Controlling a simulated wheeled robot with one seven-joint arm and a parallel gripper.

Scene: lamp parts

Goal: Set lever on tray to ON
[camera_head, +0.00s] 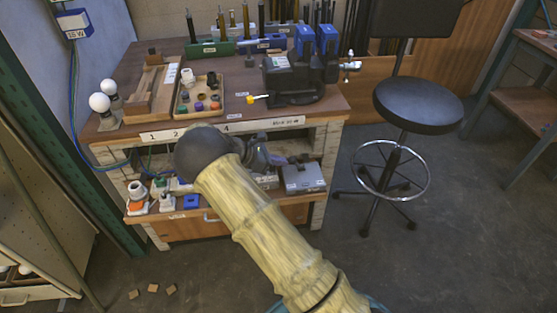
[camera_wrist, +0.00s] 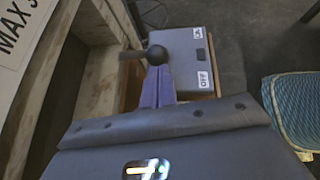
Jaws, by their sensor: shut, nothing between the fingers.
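A grey box (camera_head: 303,180) with ON and OFF labels sits on the tray (camera_head: 262,197) at the right end of the bench's lower shelf. In the wrist view the box (camera_wrist: 185,60) has ON at its far end and OFF at its near end. The lever's black ball knob (camera_wrist: 157,54) stands at the box's left side, between the two label levels; I cannot tell its setting. My gripper (camera_wrist: 157,70) has its purple fingers shut and empty, tips right at the near side of the knob. Whether they touch it is unclear.
Bulb holders (camera_head: 138,195) and a blue part (camera_head: 191,201) stand left on the lower shelf. The benchtop (camera_head: 225,75) overhangs the shelf. A black stool (camera_head: 410,105) is to the right. A blue-white patterned object (camera_wrist: 295,105) lies right in the wrist view. Floor in front is mostly clear.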

